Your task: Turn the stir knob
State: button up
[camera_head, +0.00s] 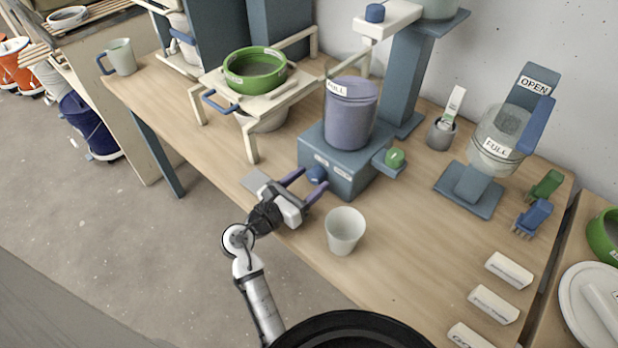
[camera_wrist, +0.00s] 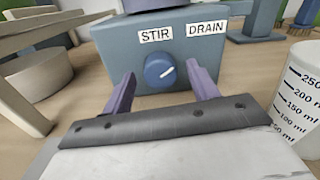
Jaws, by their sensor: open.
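The stir knob (camera_wrist: 159,70) is a round blue dial with a white pointer line, on the front of a blue-grey box (camera_wrist: 115,58) under a label reading STIR. The pointer slants up to the right. In the head view the knob (camera_head: 317,174) sits low on the box front (camera_head: 345,175). My gripper (camera_head: 305,180) is open, its purple fingers pointing at the box front. In the wrist view the fingers (camera_wrist: 163,88) stand to the left and right of the knob, with visible gaps on both sides. I cannot tell whether the fingertips reach past the knob's face.
A purple container (camera_head: 350,115) marked FULL stands on the box. A green knob (camera_head: 395,158) sits on a ledge at its right. A white cup (camera_head: 345,230) stands close to the right of my gripper. A cream stand with a green sieve (camera_head: 255,75) is at the left.

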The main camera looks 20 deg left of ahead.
jog(key=shift+w+d, duration=0.15)
jog(key=shift+w, duration=0.15)
jog(key=c, duration=1)
jog(key=shift+m, duration=0.4)
jog(key=m, duration=0.2)
jog(key=shift+m, duration=2.3)
jog(key=shift+m, duration=0.3)
